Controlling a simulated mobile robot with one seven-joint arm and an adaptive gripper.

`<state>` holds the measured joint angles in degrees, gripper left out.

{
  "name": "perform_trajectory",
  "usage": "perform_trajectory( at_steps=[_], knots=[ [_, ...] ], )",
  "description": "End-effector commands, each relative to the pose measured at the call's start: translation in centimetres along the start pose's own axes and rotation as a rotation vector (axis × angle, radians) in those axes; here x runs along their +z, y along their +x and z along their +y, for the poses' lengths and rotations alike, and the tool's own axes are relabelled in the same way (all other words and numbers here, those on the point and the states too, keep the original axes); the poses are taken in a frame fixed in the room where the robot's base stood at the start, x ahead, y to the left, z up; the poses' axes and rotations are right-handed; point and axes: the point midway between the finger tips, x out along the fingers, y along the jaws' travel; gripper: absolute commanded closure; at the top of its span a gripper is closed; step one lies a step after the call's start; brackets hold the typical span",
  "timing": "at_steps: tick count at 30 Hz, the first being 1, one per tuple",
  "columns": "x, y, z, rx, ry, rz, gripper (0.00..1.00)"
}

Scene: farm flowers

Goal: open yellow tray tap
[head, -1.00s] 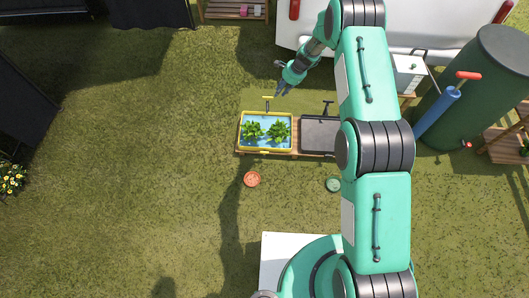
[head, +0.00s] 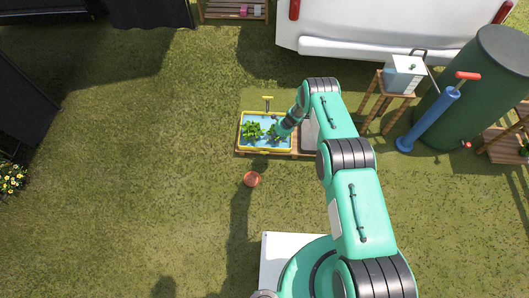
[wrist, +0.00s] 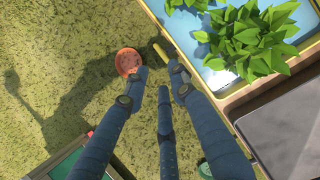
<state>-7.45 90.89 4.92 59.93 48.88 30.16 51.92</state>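The yellow tray (head: 240,136) holds blue water and leafy plants and sits on a low wooden stand. A yellow tap handle (wrist: 161,52) sticks out from the tray's side in the wrist view, on the side facing the orange dish. My gripper (wrist: 158,71) is open and empty, its fingertips apart. The handle lies just beyond the fingertips, closer to the right one; I cannot tell whether they touch. In the head view my gripper (head: 277,134) appears over the tray's right half. A yellow T-shaped handle (head: 267,98) stands behind the tray.
An orange dish (head: 252,179) lies on the grass in front of the tray. A dark tray (wrist: 295,125) adjoins the yellow one. A green dish (wrist: 205,170) shows partly behind a finger. A blue pump (head: 430,120) stands at the right.

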Motion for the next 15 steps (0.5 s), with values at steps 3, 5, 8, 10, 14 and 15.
perform_trajectory(
  at_steps=[3,5,8,10,14,15],
  knots=[
    [-0.5,1.4,0.7,0.003,0.02,-0.001,0.74],
    [-0.6,1.7,0.9,0.004,0.025,-0.001,0.74],
    [-0.7,1.9,1.0,0.004,0.028,-0.001,0.74],
    [-0.7,1.9,1.0,0.004,0.028,-0.001,0.74],
    [-0.7,1.9,1.0,0.004,0.027,-0.001,0.74],
    [-0.7,1.9,1.0,0.004,0.027,-0.001,0.74]
  ],
)
